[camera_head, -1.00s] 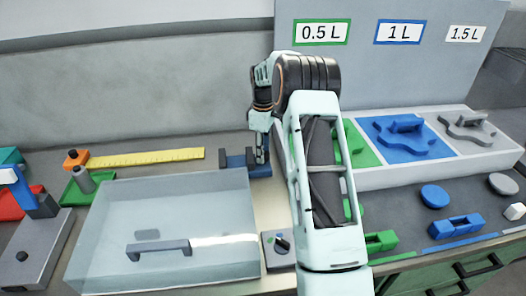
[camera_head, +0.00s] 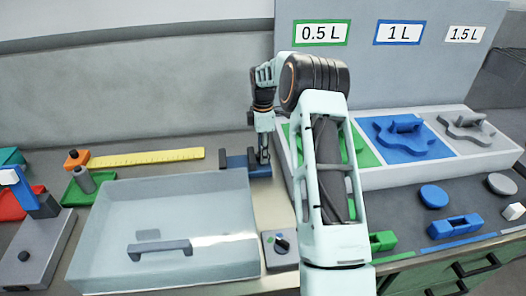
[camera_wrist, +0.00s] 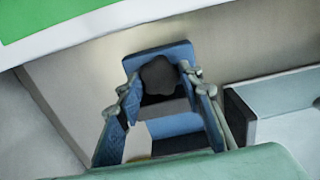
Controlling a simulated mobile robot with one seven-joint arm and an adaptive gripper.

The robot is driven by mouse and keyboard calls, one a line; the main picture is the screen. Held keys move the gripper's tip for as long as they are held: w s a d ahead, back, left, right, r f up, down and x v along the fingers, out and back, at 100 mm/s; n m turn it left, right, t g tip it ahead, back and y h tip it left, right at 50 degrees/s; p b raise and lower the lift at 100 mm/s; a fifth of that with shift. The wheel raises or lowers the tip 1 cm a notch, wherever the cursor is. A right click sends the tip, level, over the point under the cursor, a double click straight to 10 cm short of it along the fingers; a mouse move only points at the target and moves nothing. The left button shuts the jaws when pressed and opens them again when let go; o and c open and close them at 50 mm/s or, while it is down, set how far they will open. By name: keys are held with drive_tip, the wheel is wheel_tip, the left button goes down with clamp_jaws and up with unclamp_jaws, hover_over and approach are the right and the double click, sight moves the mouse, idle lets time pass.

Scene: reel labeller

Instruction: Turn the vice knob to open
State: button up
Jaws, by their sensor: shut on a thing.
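The blue vice (camera_head: 240,162) stands on the bench behind the clear box, with a dark end piece at its left. My gripper (camera_head: 263,160) points down at the vice's right end. In the wrist view, the dark lobed vice knob (camera_wrist: 160,76) lies between the tips of my gripper (camera_wrist: 165,88), against a blue plate of the vice. My gripper is shut on the knob, one finger on each side. In the head view the knob is hidden by my gripper.
A clear box (camera_head: 110,225) with a grey handle stands just in front of the vice. A white tray (camera_head: 400,178) with green, blue and grey sections lies to the right. A yellow ruler (camera_head: 146,158) lies to the left.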

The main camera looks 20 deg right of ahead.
idle(0.3)
drive_tip(key=o, duration=0.9)
drive_tip(key=shift+r, duration=0.1)
wheel_tip(320, 180, up, 12)
drive_tip(key=shift+f, duration=0.1)
